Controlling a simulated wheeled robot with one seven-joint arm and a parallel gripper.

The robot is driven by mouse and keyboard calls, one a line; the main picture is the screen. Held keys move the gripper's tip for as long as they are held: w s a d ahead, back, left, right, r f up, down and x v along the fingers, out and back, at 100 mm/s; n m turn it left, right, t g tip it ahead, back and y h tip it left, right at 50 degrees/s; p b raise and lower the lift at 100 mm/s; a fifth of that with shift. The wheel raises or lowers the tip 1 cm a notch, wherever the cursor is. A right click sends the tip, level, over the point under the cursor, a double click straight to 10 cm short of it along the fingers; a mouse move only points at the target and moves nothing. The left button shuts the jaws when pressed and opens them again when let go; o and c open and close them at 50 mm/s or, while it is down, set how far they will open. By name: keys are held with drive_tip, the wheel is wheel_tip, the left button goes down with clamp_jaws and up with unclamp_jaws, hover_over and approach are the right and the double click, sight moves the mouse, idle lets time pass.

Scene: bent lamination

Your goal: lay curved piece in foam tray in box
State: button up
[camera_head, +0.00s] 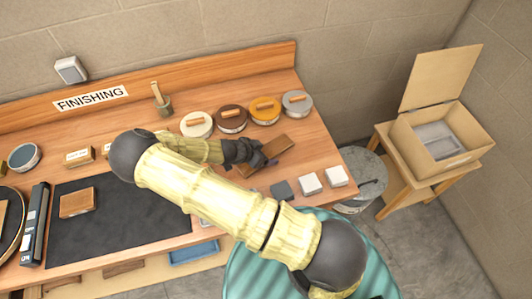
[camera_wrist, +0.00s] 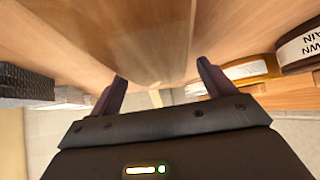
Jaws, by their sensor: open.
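A curved brown wooden piece (camera_head: 278,146) lies on the bench near its right end, partly hidden by my gripper. My gripper (camera_head: 262,160) is low over the bench at the piece, its fingers open. In the wrist view, a broad wooden surface (camera_wrist: 150,45), apparently the curved piece seen very close, spans the space by the two spread fingers (camera_wrist: 161,75). I cannot tell whether the fingers touch it. The open cardboard box (camera_head: 404,137) stands on a small wooden stand at the right. The pale grey foam tray (camera_head: 438,138) lies inside it and looks empty.
Several lidded tins, including an orange one (camera_head: 265,111), line the bench behind my gripper. Dark and white blocks (camera_head: 310,183) sit near the front edge. A metal bin (camera_head: 361,180) stands between bench and stand (camera_head: 396,194). The box lid (camera_head: 441,78) stands raised.

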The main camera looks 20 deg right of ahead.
drive_tip(key=c, duration=1.2)
wheel_tip(320, 180, up, 10)
drive_tip(key=b, duration=0.3)
idle(0.3)
